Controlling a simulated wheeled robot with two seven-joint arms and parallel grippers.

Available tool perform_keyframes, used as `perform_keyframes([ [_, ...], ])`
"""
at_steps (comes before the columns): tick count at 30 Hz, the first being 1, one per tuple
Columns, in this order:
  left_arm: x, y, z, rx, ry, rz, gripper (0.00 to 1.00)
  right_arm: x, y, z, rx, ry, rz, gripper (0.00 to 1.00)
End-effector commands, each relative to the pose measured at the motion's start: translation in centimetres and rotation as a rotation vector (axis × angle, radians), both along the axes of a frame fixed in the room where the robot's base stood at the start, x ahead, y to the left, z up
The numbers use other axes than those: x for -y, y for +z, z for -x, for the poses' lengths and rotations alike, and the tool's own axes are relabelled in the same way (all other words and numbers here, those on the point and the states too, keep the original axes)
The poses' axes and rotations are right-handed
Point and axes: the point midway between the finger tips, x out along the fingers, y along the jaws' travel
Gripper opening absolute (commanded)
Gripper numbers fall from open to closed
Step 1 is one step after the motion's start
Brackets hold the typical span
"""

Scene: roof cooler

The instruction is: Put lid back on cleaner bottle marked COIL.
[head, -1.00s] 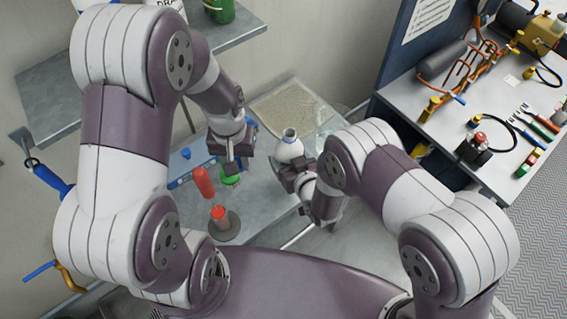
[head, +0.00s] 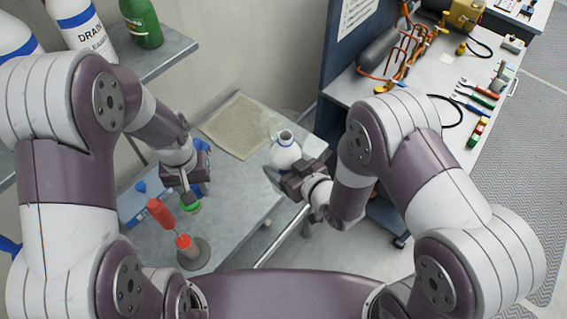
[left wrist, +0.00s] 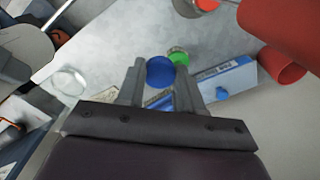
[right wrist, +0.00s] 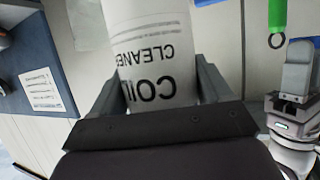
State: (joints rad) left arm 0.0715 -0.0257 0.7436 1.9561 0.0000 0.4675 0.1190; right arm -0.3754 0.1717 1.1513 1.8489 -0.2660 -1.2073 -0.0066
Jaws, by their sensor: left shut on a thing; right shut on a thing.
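The COIL cleaner bottle (head: 285,155) is white with a blue neck ring and an uncovered mouth. My right gripper (head: 293,183) is shut on its body. In the right wrist view the bottle (right wrist: 155,60) fills the jaws, its black COIL CLEANER print upside down. My left gripper (head: 188,198) is left of the bottle, apart from it, above the bench. In the left wrist view a round blue lid (left wrist: 160,71) sits between the fingertips. My left gripper hides most of the lid in the head view.
Below the left gripper are a red cylinder (head: 159,212), a red-topped piece on a grey disc (head: 197,257) and a green item (head: 192,207). A beige mat (head: 238,126) lies on the bench. Several bottles, one green (head: 142,22), stand on the upper-left shelf. A tool table (head: 425,85) is right.

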Motion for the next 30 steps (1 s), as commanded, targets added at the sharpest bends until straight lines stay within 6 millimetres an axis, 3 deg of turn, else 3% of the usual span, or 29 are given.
perform_keyframes([
  [11, 0.0, 0.0, 0.0, 0.000, -0.009, 0.000, 0.08, -0.1, 0.3, -0.2, 0.005, -0.003, -0.002, 0.19],
  [17, -0.1, 0.5, -2.5, 0.000, -0.046, 0.000, 0.08, 0.8, 0.8, -1.3, 0.002, -0.067, -0.002, 0.19],
  [23, 0.1, -1.2, -6.5, -0.002, -0.103, 0.000, 0.08, 5.4, -1.1, -3.2, 0.001, -0.238, 0.000, 0.19],
  [30, 1.1, -5.9, -10.7, -0.004, -0.167, 0.001, 0.08, 14.0, -5.4, -4.2, -0.001, -0.502, 0.001, 0.19],
])
